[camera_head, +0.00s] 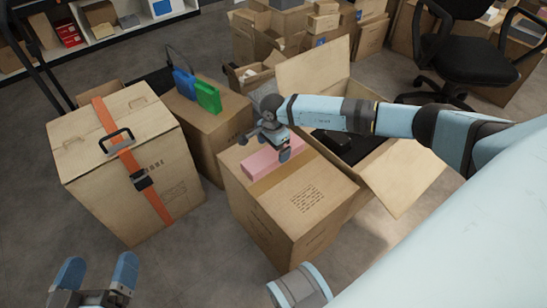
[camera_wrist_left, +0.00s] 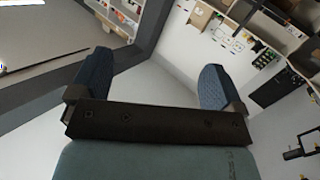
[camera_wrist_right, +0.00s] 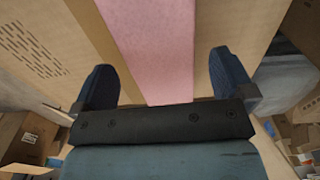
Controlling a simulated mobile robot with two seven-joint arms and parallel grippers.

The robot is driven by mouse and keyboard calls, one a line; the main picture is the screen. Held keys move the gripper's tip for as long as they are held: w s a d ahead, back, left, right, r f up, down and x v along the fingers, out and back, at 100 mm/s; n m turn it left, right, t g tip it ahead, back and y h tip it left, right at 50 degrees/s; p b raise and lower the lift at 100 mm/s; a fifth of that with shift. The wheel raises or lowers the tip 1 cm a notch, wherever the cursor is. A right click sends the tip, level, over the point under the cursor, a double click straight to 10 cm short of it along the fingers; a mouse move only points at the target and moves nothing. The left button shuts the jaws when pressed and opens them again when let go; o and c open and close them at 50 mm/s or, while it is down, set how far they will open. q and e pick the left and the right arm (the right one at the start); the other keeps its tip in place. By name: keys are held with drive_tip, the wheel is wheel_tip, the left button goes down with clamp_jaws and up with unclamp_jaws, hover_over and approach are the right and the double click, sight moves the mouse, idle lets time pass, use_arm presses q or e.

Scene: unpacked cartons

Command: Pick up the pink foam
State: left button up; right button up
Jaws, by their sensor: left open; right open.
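The pink foam (camera_head: 263,162) is a flat pink block lying on top of a closed, taped carton (camera_head: 299,193) in the head view. My right gripper (camera_head: 270,142) is open at the foam, pointing down at it. In the right wrist view the foam (camera_wrist_right: 152,45) runs between the two spread fingers of the right gripper (camera_wrist_right: 162,85), with a gap on both sides. My left gripper (camera_head: 97,272) is open and empty at the lower left of the head view, well away from the cartons. In the left wrist view the left gripper (camera_wrist_left: 150,80) faces shelves and wall.
A carton with an orange strap (camera_head: 85,158) stands to the left. A carton (camera_head: 205,125) behind carries a blue and a green item (camera_head: 207,97). An open carton (camera_head: 400,168) with a dark item is at the right. An office chair (camera_head: 455,55) stands farther back.

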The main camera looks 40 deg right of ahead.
wheel_tip(320, 180, down, 3)
drive_tip(key=shift+b, duration=0.35)
drive_tip(key=c, duration=0.9)
